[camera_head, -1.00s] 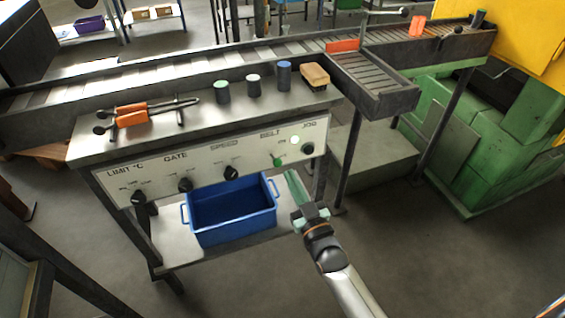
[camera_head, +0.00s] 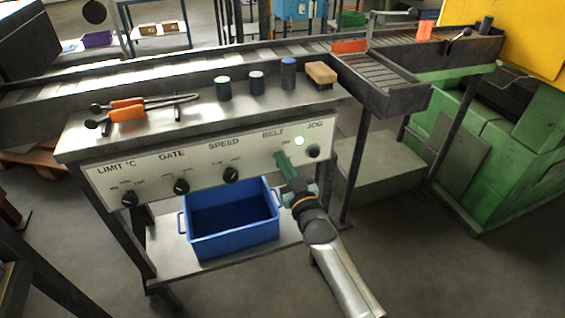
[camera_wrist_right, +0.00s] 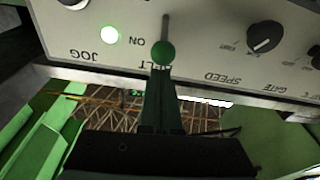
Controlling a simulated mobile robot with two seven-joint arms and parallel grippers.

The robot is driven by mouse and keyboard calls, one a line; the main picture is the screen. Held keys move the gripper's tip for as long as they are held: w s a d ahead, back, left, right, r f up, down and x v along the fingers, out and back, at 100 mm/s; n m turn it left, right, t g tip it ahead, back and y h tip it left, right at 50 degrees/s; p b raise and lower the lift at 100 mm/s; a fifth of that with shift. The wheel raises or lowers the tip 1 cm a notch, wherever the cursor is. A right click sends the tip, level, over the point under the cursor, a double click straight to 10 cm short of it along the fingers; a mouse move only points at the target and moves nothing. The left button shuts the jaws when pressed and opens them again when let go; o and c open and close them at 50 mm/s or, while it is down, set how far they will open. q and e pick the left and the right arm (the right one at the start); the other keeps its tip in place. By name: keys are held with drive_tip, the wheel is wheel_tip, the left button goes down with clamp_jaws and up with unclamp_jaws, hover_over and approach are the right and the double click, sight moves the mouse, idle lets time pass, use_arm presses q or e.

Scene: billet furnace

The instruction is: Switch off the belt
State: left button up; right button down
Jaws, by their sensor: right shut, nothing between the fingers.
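The belt switch is a thin lever with a green ball knob (camera_wrist_right: 163,52) in the right wrist view, under the BELT label on the white control panel (camera_head: 205,170). In that upside-down view the knob lies on the label side of the stem, near the ON mark. My right gripper (camera_head: 281,158) is shut and empty, with its fingertips at the lever. In the right wrist view the shut fingers (camera_wrist_right: 160,90) end right by the knob; I cannot tell whether they touch. In the head view the gripper hides the lever. My left gripper is not in view.
A lit lamp (camera_head: 299,140) and the JOG knob (camera_head: 312,151) sit right of the switch. The speed knob (camera_head: 231,174) is to its left. A blue bin (camera_head: 235,241) stands on the shelf below. The conveyor (camera_head: 110,79) runs behind the bench.

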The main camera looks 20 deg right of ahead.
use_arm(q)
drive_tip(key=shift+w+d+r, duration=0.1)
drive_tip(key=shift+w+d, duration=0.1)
use_arm(e)
drive_tip(key=shift+f, duration=0.2)
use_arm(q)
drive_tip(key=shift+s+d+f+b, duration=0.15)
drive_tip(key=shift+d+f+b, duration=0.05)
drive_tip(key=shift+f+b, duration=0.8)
use_arm(e)
drive_tip(key=shift+s+f+t, duration=0.2)
drive_tip(key=shift+f+t, duration=0.1)
